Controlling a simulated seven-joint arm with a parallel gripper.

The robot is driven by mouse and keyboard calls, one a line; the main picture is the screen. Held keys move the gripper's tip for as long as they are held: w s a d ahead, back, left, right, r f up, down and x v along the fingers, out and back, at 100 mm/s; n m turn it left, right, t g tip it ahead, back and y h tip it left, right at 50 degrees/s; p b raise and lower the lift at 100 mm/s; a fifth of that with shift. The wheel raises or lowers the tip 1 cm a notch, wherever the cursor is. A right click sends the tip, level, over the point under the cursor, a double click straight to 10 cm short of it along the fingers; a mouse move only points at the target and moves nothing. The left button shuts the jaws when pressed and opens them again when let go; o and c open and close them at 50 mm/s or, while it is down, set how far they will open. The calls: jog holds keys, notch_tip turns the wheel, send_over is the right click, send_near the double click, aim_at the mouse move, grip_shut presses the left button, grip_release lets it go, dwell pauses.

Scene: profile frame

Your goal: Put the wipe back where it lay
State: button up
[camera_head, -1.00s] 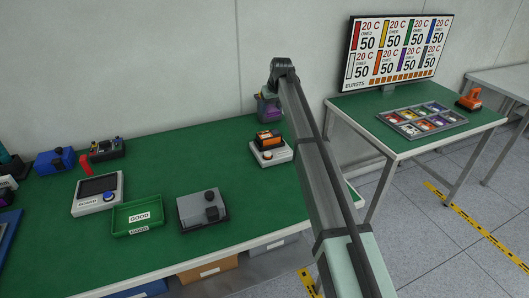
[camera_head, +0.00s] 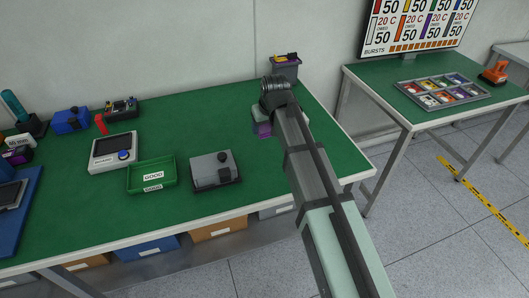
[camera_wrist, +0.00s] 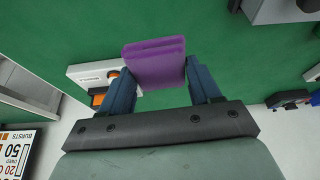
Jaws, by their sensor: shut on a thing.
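The wipe is a purple folded cloth (camera_wrist: 155,65) between the two blue-grey fingers of my gripper (camera_wrist: 160,82) in the wrist view. My gripper is shut on it. In the head view, a bit of the purple wipe (camera_head: 264,130) shows just under my gripper (camera_head: 262,122), above the green table (camera_head: 225,120). My wrist and arm cover most of the gripper there. I cannot tell how high the wipe is above the table.
A grey box (camera_head: 214,171) and a green GOOD tray (camera_head: 152,176) lie front left of my gripper. A dark bin (camera_head: 285,66) stands at the back corner. A white device with an orange part (camera_wrist: 95,76) is beside the gripper. Green table between is clear.

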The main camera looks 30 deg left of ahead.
aim_at(268, 136)
jog(key=shift+w, duration=0.1)
jog(key=shift+f+m, duration=0.15)
jog(key=shift+m, duration=0.15)
jog(key=shift+f, duration=4.8)
jog(key=o, duration=1)
jog(key=shift+f, duration=0.15)
jog(key=v, duration=1.2)
jog(key=shift+a, duration=0.1)
